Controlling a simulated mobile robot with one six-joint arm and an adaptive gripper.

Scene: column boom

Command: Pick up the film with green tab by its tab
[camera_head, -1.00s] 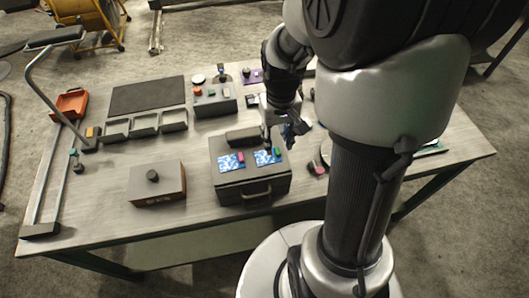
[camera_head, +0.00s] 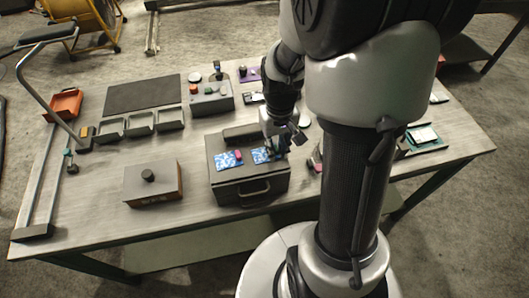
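A dark grey case (camera_head: 250,185) with a front handle stands near the front edge of the table. Two blue-and-white patterned films lie on its top. The right film (camera_head: 261,156) is the one whose green tab showed earlier; my gripper now covers the tab's place, so I cannot make the tab out. The left film (camera_head: 224,161) has a pink tab (camera_head: 239,155). My gripper (camera_head: 282,146) is low over the right edge of the right film. Its fingers are small and dark here; I cannot tell whether they are open or touch the tab.
A box with a black knob (camera_head: 148,176) stands left of the case. A grey button box (camera_head: 211,99) and several open trays (camera_head: 140,124) are behind. A pink-and-dark object (camera_head: 316,160) lies right of the case, partly hidden by my arm.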

